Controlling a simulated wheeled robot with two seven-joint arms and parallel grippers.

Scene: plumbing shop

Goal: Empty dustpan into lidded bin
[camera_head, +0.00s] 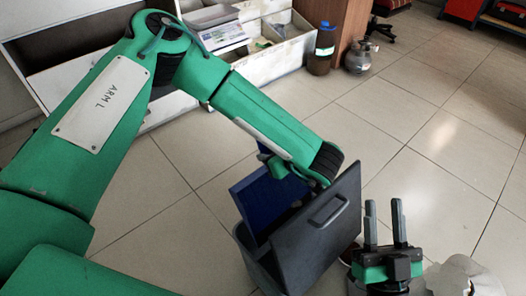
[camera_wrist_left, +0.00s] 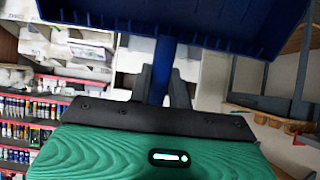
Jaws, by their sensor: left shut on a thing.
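The dark grey bin (camera_head: 262,277) stands on the floor at lower centre in the head view. Its lid (camera_head: 325,235), with a handle slot, stands raised and steeply tilted. The blue dustpan (camera_head: 262,202) is steeply tilted at the bin's mouth, behind the lid; its lower part is hidden. In the left wrist view the dustpan (camera_wrist_left: 205,22) fills the top. My right gripper (camera_head: 384,204) is open and empty, fingers up, right of the lid. The bin's contents are hidden.
A white shelf unit (camera_head: 285,50) with trays stands at the back. A dark bottle (camera_head: 320,50) and a metal canister (camera_head: 360,57) stand beside it. A crumpled pale bag (camera_head: 462,277) lies at lower right. The tiled floor (camera_head: 420,140) right of the bin is mostly clear.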

